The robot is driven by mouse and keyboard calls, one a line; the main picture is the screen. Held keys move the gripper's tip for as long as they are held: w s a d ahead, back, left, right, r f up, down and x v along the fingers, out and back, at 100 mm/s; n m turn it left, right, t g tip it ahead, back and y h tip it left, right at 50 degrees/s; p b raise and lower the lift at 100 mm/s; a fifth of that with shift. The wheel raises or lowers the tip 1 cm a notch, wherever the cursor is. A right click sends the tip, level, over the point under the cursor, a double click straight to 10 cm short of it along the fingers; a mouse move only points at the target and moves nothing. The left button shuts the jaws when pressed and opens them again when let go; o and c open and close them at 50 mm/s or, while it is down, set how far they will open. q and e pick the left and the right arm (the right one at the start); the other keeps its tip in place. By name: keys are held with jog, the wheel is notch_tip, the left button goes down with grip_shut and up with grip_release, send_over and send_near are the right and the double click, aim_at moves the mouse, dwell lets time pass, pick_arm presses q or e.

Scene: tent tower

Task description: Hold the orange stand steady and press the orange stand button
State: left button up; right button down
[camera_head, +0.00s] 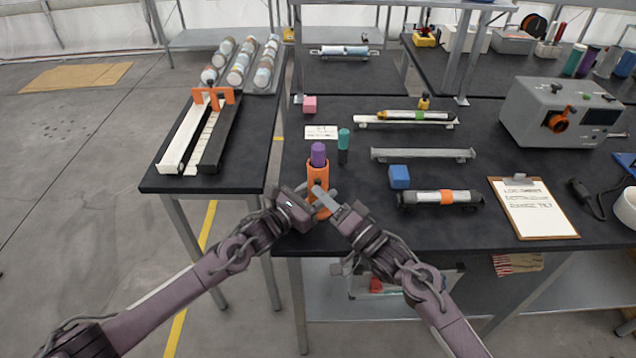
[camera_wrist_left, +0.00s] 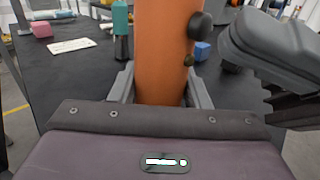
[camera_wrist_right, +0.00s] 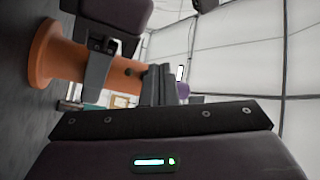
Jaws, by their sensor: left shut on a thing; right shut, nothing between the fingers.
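The orange stand (camera_head: 318,176) stands upright near the front left of the dark table, with a purple-topped cylinder (camera_head: 318,154) in its top. My left gripper (camera_head: 309,201) is shut on the stand's lower body; its fingers flank the orange column (camera_wrist_left: 160,45) in the left wrist view. A dark round button (camera_wrist_left: 200,25) sticks out of the stand's right side there. My right gripper (camera_head: 325,199) is shut and empty, its tips close to the stand's front right. In the right wrist view its closed fingers (camera_wrist_right: 168,84) are by the orange stand (camera_wrist_right: 62,60); contact with the button is unclear.
A teal-capped cylinder (camera_head: 344,138) stands just behind the stand. A blue cube (camera_head: 399,176), a rail with a tube (camera_head: 440,198) and a clipboard (camera_head: 533,207) lie to the right. The table's front edge is close below the stand.

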jog(key=shift+w, duration=0.7)
dwell(0.6)
dwell(0.4)
jog(key=shift+s, duration=0.95)
jog(key=shift+s, duration=2.55)
pick_arm(q)
jog(key=o, duration=1.2)
